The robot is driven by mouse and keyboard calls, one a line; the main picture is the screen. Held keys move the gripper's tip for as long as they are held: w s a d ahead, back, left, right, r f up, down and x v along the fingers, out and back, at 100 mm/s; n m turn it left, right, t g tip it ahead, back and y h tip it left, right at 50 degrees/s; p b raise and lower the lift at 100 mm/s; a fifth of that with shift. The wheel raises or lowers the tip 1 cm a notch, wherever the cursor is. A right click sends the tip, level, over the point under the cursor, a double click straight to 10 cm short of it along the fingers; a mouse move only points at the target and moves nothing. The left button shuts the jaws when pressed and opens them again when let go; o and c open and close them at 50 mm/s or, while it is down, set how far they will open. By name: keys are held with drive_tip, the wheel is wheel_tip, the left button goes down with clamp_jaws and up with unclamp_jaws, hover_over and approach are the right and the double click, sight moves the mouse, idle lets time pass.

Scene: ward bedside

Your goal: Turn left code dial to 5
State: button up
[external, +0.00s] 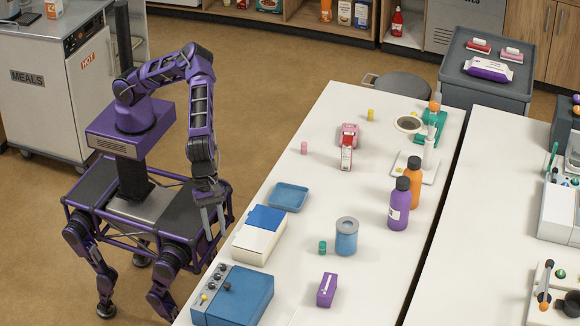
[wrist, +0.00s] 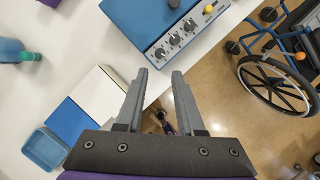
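The blue code box (external: 240,297) sits at the near left corner of the white table, its grey dial panel facing my side. In the wrist view the box (wrist: 140,18) is at the top. Its panel carries a row of three dark dials; the left dial (wrist: 160,53) is the lowest in that view. Dial markings are too small to read. My gripper (wrist: 160,76) is open and empty, its fingertips pointing toward the panel but apart from it. In the external view my gripper (external: 212,222) hangs beside the table edge, away from the box.
A yellow button (wrist: 208,9) is at the panel's other end. A white-and-blue box (external: 257,240) and a blue tray (external: 288,197) lie along the same table edge. A blue canister (external: 346,238) and purple block (external: 327,290) stand farther in. A wheelchair (wrist: 275,85) is at right in the wrist view.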

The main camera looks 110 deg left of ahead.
sight(221, 269)
drive_tip(key=x, duration=0.9)
drive_tip(key=shift+r, duration=0.1)
clamp_jaws()
